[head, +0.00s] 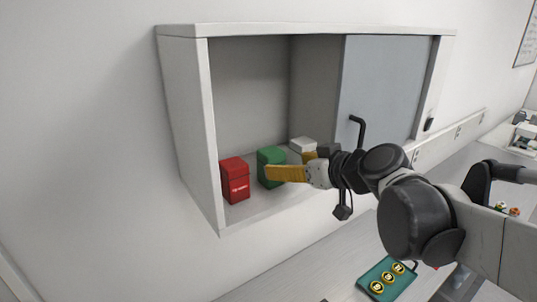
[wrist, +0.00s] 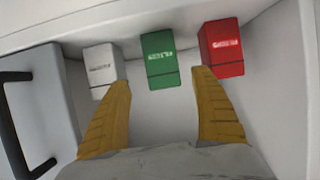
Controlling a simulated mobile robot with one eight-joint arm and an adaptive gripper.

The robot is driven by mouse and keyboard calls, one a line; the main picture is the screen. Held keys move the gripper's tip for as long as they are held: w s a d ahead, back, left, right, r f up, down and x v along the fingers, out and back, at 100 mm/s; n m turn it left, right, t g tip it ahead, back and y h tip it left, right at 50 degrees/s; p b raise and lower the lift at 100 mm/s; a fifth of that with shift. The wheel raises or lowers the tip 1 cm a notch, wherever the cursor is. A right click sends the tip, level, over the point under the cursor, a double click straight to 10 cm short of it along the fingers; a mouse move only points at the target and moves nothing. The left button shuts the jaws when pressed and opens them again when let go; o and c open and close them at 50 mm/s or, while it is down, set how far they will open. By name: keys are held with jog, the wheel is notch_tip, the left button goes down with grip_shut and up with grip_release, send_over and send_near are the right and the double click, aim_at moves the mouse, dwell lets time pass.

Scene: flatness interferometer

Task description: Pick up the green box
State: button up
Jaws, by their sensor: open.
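The green box (head: 269,163) stands on the floor of a white wall cabinet, between a red box (head: 234,178) and a white box (head: 302,145). My gripper (head: 285,173) reaches into the cabinet's open side, with a yellow finger in front of the green box's lower part in the head view. In the wrist view, my gripper (wrist: 163,85) is open and empty, its two yellow fingers apart. The green box (wrist: 160,58) lies centred ahead, between the fingertip directions. The left fingertip is close to the white box (wrist: 101,66) and the right one to the red box (wrist: 222,50); contact cannot be told.
The cabinet's grey sliding door (head: 380,88) covers its right side, with a black handle (head: 358,130) sticking out near my wrist. The cabinet's left wall (head: 199,130) bounds the opening. Below, a teal tray (head: 366,284) with yellow round pieces sits on the bench.

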aim_at(278, 164)
jog(key=x, duration=0.2)
jog(key=shift+w+a+f, duration=0.1)
jog(key=shift+w, duration=0.15)
jog(key=shift+w+a+f+p, duration=0.15)
jog(key=shift+w+a+p, duration=0.15)
jog(key=shift+a, duration=0.2)
jog(key=p+x, duration=0.1)
jog(key=x, duration=0.3)
jog(key=shift+f, duration=0.15)
jog(key=shift+s, duration=0.15)
jog(key=shift+c, duration=0.2)
jog(key=c, duration=1.3)
